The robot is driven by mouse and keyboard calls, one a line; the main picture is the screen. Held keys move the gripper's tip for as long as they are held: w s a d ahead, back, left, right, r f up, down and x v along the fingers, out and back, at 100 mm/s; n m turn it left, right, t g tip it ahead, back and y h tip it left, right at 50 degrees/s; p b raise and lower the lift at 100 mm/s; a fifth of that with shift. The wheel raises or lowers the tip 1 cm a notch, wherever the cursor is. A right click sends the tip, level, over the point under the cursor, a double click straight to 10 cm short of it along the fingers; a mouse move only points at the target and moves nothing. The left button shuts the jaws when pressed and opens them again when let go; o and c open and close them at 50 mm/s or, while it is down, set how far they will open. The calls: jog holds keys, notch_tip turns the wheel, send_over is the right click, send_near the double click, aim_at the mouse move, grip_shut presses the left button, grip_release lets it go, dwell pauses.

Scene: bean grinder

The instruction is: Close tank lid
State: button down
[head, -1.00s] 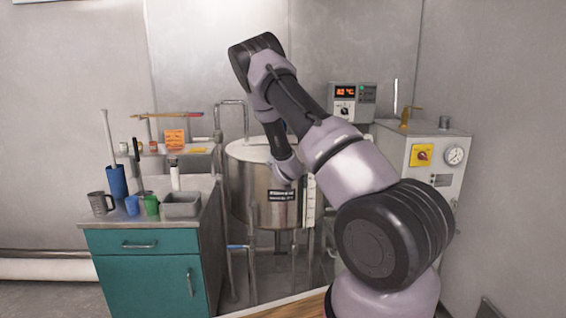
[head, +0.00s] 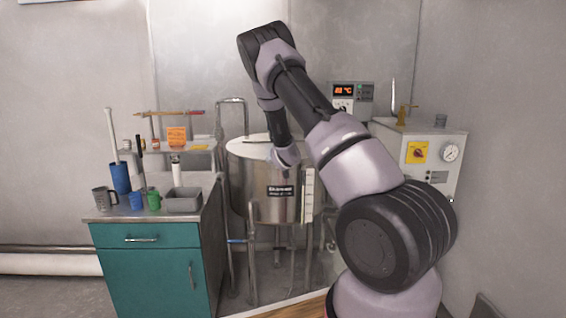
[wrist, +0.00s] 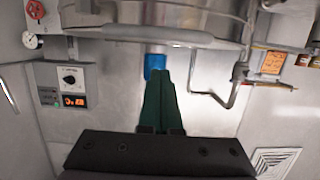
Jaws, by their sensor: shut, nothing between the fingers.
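The steel tank (head: 262,205) stands at the back middle in the head view, with a black label on its front. Its pale round lid (head: 246,151) lies across the top and looks flat. My arm covers the lid's right part, so I cannot tell whether it is fully seated. In the wrist view, a long grey rim or bar (wrist: 165,36) crosses the top in front of shiny metal. My gripper (wrist: 160,75) has green fingers pressed together and empty, their tips below that bar. A blue part (wrist: 155,62) shows just beyond the tips. The head view hides the fingers.
A teal cabinet (head: 150,273) with cups and a grey bin (head: 183,200) stands left of the tank. A control box with a red display (head: 344,91) and a cabinet with a gauge (head: 451,153) stand to the right. Pipes (head: 232,101) rise behind the tank.

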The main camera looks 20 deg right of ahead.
jog(key=s+a+f, duration=0.2)
jog(key=s+f, duration=0.4)
jog(key=f, duration=0.2)
jog(key=s+a+r+m+g+y, duration=0.1)
jog(key=s+a+r+m+g, duration=0.1)
jog(key=s+r, duration=0.75)
jog(key=s+a+r+m+g+y, duration=0.15)
jog(key=s+r, duration=0.25)
jog(key=r, duration=1)
jog(key=s+a+r+g+y, duration=0.1)
jog(key=s+a+r, duration=0.1)
jog(key=s, duration=0.8)
jog(key=s+a+r+n+g+y, duration=0.1)
jog(key=s+a+r, duration=0.2)
jog(key=s, duration=0.8)
jog(key=s+a+r+n+g+y, duration=0.1)
jog(key=s+a+r+g, duration=0.1)
jog(key=s, duration=0.8)
jog(key=shift+s+a+r+y, duration=0.15)
jog(key=shift+a+r+y, duration=0.2)
jog(key=shift+a+r, duration=0.4)
jog(key=shift+n, duration=0.25)
